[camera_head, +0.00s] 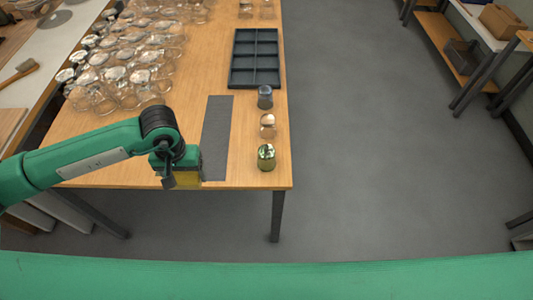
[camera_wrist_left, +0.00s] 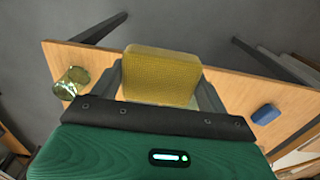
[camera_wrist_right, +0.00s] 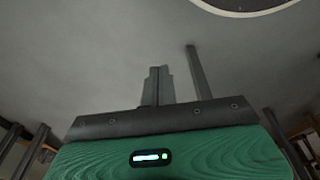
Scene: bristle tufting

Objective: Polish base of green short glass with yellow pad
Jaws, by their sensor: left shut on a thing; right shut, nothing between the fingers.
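The green short glass (camera_head: 266,158) stands near the front right corner of the wooden table. It also shows in the left wrist view (camera_wrist_left: 70,83), at the left. My left gripper (camera_head: 180,178) is shut on the yellow pad (camera_head: 187,181), which fills the space between its fingers in the left wrist view (camera_wrist_left: 162,76). The pad is at the table's front edge, left of the glass and apart from it. My right gripper (camera_wrist_right: 158,84) is shut and empty; it shows only in the right wrist view, away from the glass and pad.
A grey mat (camera_head: 217,138) lies between my left gripper and the glass. A dark divided tray (camera_head: 255,87) lies farther back. Several clear glasses (camera_head: 130,55) crowd the back left.

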